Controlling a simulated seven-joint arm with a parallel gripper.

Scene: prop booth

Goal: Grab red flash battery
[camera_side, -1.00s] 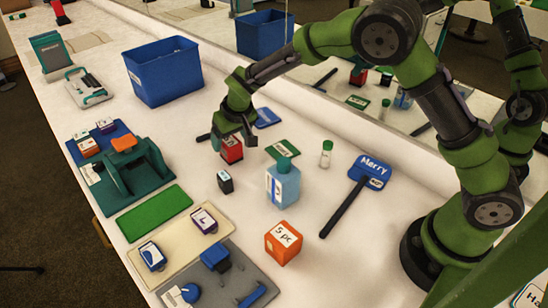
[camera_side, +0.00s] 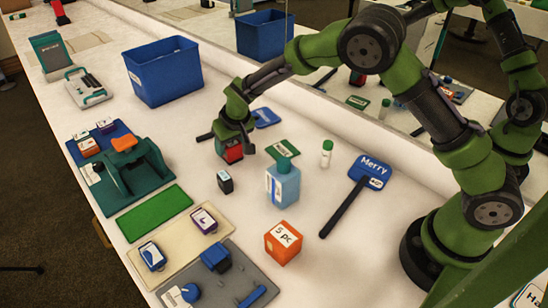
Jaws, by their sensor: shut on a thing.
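The red flash battery (camera_side: 234,154) is a small red block with a dark, partly hidden side. It is upright on the white table, near the middle of the view. My gripper (camera_side: 234,146) points down over it and is shut on it. The fingers cover its top and part of its sides. I cannot tell whether its base touches the table.
A small black box (camera_side: 225,181) is just in front of it. A blue bin (camera_side: 165,75) is at the back left. A mirror lines the far edge.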

